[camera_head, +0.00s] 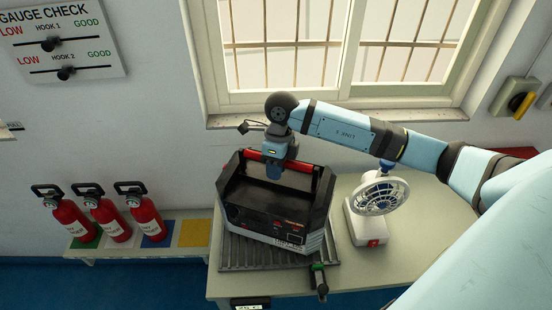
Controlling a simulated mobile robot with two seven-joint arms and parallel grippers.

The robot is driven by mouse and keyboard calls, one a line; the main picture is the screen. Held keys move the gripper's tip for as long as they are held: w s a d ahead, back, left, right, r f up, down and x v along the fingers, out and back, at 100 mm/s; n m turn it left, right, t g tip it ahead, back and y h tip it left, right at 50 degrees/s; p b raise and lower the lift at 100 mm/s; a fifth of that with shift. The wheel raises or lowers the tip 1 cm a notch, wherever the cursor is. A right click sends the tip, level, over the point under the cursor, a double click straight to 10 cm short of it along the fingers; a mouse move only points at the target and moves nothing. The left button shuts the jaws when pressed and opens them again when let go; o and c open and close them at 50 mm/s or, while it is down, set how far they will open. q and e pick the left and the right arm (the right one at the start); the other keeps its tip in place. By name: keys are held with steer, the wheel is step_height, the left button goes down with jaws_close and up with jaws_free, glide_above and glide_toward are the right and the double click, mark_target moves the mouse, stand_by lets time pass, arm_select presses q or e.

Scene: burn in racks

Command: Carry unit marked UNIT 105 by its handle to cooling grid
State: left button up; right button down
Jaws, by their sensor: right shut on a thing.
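The black unit (265,217) has a red handle (309,159) along its top. Its front label is too small to read with certainty. My right gripper (275,168) comes down from above and is shut on the red handle. The unit is upright over the dark ribbed cooling grid (237,258) on the pale table; I cannot tell whether its base touches the grid. The unit hides much of the grid. My left gripper is not in view.
A small white fan (367,228) stands on the table, right of the unit. A black lever-like part with green (319,281) is at the grid's front right. Several red extinguishers (112,219) stand on a low bench at left. A window is behind.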

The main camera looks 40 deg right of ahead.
steer(key=shift+w+f, duration=0.1)
steer(key=shift+f, duration=0.3)
steer(key=c, duration=1.4)
jaws_free()
steer(key=shift+f, duration=0.25)
steer(key=o, duration=0.4)
steer(key=shift+s+r, duration=0.1)
steer(key=shift+s, duration=0.15)
steer(key=shift+a, duration=0.1)
